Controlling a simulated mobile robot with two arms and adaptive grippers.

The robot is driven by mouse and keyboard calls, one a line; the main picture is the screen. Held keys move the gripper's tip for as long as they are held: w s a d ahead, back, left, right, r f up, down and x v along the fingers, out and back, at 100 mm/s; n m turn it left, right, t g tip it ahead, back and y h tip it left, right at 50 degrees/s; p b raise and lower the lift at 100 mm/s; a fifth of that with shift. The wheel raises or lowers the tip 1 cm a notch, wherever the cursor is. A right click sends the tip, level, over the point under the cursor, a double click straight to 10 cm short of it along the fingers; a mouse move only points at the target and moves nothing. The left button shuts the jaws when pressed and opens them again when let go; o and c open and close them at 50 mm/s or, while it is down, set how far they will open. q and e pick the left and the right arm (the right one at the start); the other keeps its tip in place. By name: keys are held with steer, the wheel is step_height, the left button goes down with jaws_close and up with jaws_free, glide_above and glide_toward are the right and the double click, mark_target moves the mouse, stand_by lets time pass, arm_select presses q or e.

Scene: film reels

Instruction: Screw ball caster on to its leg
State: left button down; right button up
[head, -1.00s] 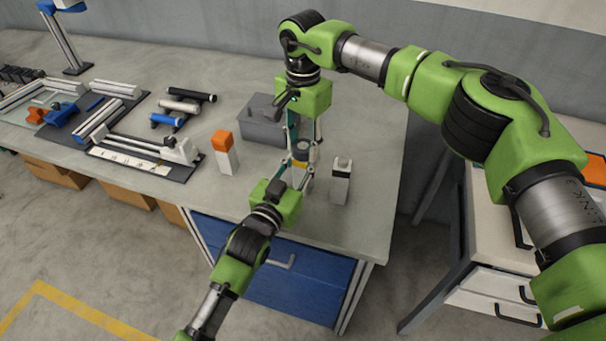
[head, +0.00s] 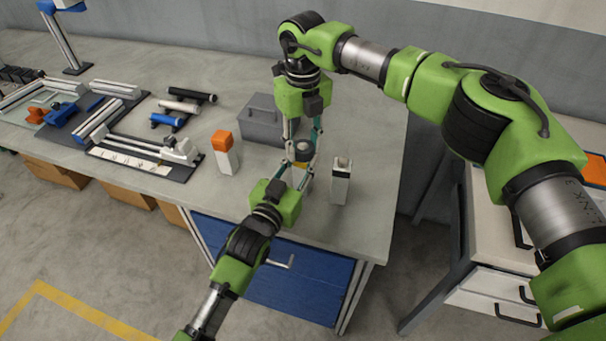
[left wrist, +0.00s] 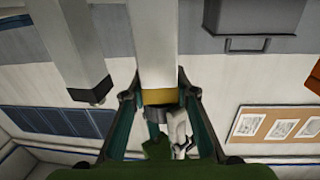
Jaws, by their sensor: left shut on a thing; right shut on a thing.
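A white leg (head: 299,173) with a gold-yellow band stands upright on the bench; its band (left wrist: 160,97) shows in the left wrist view. My left gripper (head: 299,168) reaches in from the front and is shut on the leg near this band. The dark grey ball caster (head: 302,147) is at the top of the leg. My right gripper (head: 303,143) points down from above and is shut on the caster, its fingers on either side. The fingers partly hide the caster, and I cannot tell how far it is threaded.
Another white leg (head: 341,184) with a dark top stands close on the right. A white post with an orange top (head: 222,142) stands on the left. A grey lidded box (head: 262,120) is behind. Several parts and tubes lie farther left.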

steer(key=m, duration=1.1)
steer(key=shift+m, duration=0.4)
steer(key=m, duration=0.5)
steer(key=shift+f+m, duration=0.1)
steer(key=shift+m, duration=0.2)
steer(key=m, duration=0.5)
steer(key=o, duration=1.3)
step_height(320, 180, up, 12)
steer(key=shift+r, duration=0.1)
